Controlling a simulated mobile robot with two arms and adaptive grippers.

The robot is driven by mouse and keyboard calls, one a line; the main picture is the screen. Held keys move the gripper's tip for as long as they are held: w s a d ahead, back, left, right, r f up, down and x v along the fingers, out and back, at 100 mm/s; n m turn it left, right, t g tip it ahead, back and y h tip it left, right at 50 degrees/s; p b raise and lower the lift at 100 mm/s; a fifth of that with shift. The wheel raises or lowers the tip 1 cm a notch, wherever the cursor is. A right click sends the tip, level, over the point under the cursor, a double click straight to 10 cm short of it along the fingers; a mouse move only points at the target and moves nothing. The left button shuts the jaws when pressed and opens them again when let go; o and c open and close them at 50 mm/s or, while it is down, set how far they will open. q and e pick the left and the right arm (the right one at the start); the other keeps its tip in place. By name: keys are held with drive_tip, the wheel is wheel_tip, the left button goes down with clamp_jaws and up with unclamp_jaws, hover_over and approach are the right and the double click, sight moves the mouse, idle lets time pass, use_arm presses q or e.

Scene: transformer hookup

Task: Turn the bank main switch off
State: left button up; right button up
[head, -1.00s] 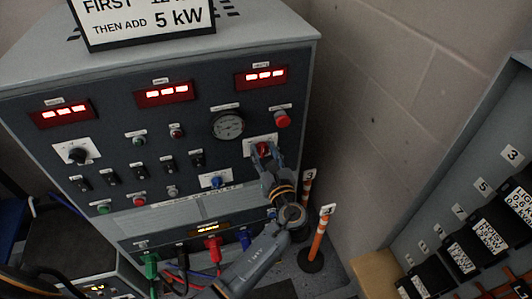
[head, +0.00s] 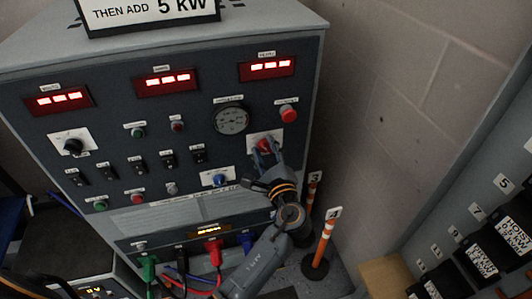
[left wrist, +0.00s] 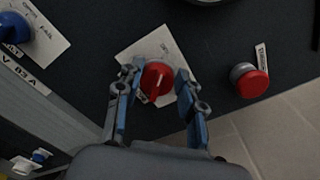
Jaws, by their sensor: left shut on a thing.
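The red rotary switch (head: 265,146) sits on a white plate on the right side of the dark cabinet panel, below the round gauge. In the left wrist view, the red knob (left wrist: 157,80) is between the two fingers, with a pale pointer line on its face. My left gripper (head: 266,153) is shut on this knob; its fingers (left wrist: 158,92) lie at both sides of it. The plate's lettering is too small to read. The fingers hide part of the knob in the head view.
A red push button (head: 289,114) is close to the upper right of the switch. A blue knob (head: 219,180) is to the left. Coloured plugs with cables, including a red one (head: 213,249), are below. Orange-white posts (head: 324,240) stand right of the cabinet.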

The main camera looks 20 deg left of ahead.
use_arm(q)
drive_tip(key=shift+n, duration=0.4)
drive_tip(key=o, duration=1.2)
drive_tip(key=shift+c, duration=0.2)
drive_tip(key=v, duration=0.7)
drive_tip(key=shift+s, duration=0.2)
drive_tip(key=shift+d+f, duration=0.1)
